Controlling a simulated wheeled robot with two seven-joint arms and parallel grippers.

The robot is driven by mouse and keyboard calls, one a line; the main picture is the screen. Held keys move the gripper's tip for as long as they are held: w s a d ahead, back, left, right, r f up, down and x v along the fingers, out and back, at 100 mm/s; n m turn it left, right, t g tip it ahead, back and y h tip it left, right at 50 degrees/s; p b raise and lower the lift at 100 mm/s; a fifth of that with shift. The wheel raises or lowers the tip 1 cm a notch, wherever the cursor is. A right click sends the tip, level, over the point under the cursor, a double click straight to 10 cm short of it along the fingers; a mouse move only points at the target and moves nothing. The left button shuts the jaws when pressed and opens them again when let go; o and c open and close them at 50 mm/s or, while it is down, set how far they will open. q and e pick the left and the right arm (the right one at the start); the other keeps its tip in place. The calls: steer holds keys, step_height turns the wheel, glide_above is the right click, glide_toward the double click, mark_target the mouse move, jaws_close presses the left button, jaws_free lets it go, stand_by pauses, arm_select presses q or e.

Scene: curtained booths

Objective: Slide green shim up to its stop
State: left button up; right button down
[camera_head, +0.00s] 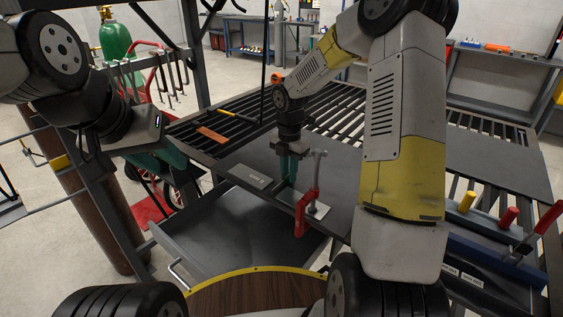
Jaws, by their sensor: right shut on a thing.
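My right gripper (288,176) points down at the dark tabletop (335,165), between a grey plate and a red clamp. It is shut on a thin piece, taken to be the green shim; its outline is hard to separate from the teal fingers. The grey plate (250,177) lies flat to the left. I cannot make out the stop. My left gripper (185,160) is off to the left, away from these things; its opening cannot be judged.
An orange-brown strip (212,134) lies on the table's far left. An open grey drawer (240,225) juts out below the near edge. Slatted bench parts (335,110) lie behind. A blue rack with coloured handles (490,235) stands at right.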

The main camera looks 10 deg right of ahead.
steer(key=shift+s+d, duration=0.45)
steer(key=shift+d, duration=0.05)
stand_by(0.8)
stand_by(0.5)
steer(key=c, duration=1.3)
jaws_free()
steer(key=shift+o, duration=0.2)
